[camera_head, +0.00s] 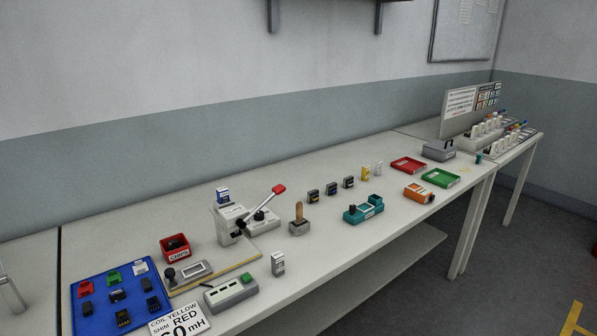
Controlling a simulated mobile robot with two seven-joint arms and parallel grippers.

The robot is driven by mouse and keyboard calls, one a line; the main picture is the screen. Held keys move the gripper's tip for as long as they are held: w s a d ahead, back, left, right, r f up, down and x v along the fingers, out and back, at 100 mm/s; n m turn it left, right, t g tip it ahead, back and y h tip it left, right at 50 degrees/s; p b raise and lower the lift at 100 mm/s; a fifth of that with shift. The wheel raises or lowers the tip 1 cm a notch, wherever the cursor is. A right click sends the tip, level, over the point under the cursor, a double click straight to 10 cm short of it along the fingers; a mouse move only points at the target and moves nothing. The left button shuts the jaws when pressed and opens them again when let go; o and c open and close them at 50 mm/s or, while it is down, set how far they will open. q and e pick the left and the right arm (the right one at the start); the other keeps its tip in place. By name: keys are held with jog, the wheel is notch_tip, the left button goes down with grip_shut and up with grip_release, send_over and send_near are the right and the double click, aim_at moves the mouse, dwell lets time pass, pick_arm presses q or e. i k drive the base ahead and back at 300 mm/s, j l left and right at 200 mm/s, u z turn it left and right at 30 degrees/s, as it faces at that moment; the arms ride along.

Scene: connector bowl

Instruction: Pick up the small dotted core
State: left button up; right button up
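I cannot tell which piece is the small dotted core; no dots can be made out at this size. A blue tray (103,301) at the front left holds several small pieces, among them a red one (84,287), a green one (113,279), a white one (140,268) and dark ones such as this dark block (118,295). Small dark blocks also stand in a row mid-bench, among them a dark block (313,196) and another dark block (348,183). Neither of my grippers can be made out in the view.
A printed card (180,319) reads "COIL YELLOW SHIM RED". Around it are a red CHIPS box (177,256), a red-knobbed lever press (232,222), a grey-green button box (231,292) and a teal fixture (363,210). Red (408,165) and green (440,178) trays lie farther right.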

aim_at(116, 294)
jog(key=u, duration=1.25)
